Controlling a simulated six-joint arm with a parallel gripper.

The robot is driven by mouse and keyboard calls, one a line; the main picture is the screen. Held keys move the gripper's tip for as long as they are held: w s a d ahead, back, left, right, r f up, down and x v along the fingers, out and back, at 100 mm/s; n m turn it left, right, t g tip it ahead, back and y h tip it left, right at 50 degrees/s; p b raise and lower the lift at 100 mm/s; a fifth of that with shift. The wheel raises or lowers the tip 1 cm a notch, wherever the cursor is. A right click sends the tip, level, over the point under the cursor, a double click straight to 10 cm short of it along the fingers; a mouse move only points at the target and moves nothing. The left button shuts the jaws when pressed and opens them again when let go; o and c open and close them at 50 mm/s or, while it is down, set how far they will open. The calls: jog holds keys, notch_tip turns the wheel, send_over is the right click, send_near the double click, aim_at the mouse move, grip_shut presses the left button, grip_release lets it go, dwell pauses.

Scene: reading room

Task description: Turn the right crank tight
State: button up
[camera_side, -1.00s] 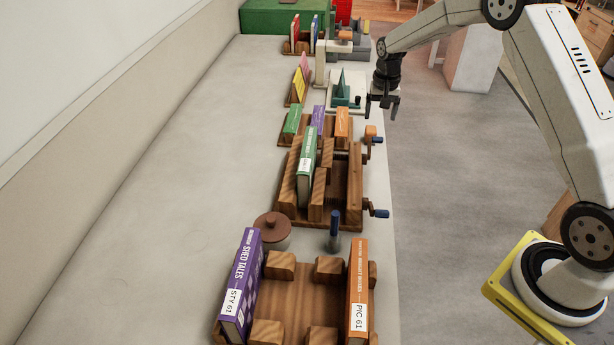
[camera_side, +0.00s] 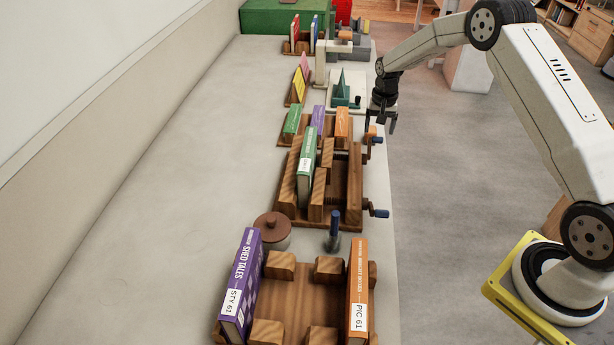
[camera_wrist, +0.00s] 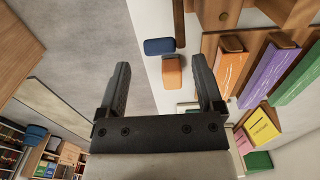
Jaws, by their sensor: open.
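A nearer crank with a blue handle (camera_side: 381,213) sits on the right side of the middle wooden press (camera_side: 344,221). My gripper (camera_side: 380,118) is open and empty, just above the far crank. In the wrist view an orange block (camera_wrist: 172,72) and a blue handle (camera_wrist: 159,46) show between the spread fingers of my gripper (camera_wrist: 160,62), apart from both. Whether the cranks are tight cannot be told.
Books in green (camera_side: 292,121), purple (camera_side: 318,119) and orange (camera_side: 342,122) stand in the far press. A lidded brown pot (camera_side: 272,231) and a blue-handled tool (camera_side: 334,232) stand before the middle press. The table's left side is bare.

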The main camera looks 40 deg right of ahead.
aim_at(379, 137)
jog(key=shift+f, duration=1.5)
jog(key=c, duration=0.9)
jog(key=shift+s+d, duration=0.1)
jog(key=shift+d, duration=0.05)
grip_shut()
